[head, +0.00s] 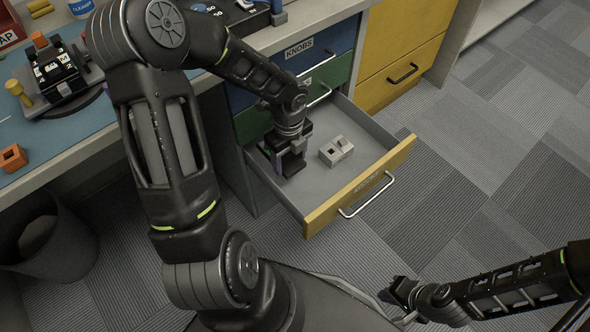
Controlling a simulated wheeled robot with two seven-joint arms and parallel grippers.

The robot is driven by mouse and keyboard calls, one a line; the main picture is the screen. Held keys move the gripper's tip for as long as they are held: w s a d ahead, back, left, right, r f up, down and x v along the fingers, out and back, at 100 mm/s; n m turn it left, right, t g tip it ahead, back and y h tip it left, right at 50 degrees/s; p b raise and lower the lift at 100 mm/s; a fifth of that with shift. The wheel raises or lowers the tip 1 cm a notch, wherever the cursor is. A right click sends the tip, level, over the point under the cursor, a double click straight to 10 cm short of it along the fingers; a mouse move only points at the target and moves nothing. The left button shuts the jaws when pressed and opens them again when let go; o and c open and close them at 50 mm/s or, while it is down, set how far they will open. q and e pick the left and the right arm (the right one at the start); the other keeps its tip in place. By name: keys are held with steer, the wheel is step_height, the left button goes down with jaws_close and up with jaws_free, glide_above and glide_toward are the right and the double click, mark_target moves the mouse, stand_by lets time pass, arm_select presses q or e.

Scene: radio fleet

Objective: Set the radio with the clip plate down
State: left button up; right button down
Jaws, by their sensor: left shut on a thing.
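My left gripper (288,146) reaches down into the open yellow-fronted drawer (352,190). It is shut on a dark thing (292,165), likely the radio, at the drawer's left side. The gripper hides most of it, so I cannot make out a clip plate or tell whether it touches the drawer floor. My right gripper (397,298) is low at the bottom right, over the floor and far from the drawer; its fingers are too small and dark to read.
A grey block with openings (337,150) lies in the drawer, right of my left gripper. Another dark device (60,78) stands on the blue-topped bench, near an orange block (12,158). A dark bin (45,240) stands below. Carpet right of the drawer is clear.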

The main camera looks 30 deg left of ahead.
mark_target(295, 158)
arm_select(q)
steer(key=shift+w+d, duration=0.3)
steer(key=shift+w, duration=0.6)
steer(key=shift+f+b, duration=0.8)
steer(key=shift+f, duration=0.9)
steer(key=shift+f, duration=0.1)
steer(key=shift+f+b, duration=0.7)
steer(key=shift+f, duration=0.95)
steer(key=shift+f, duration=0.15)
steer(key=o, duration=1.7)
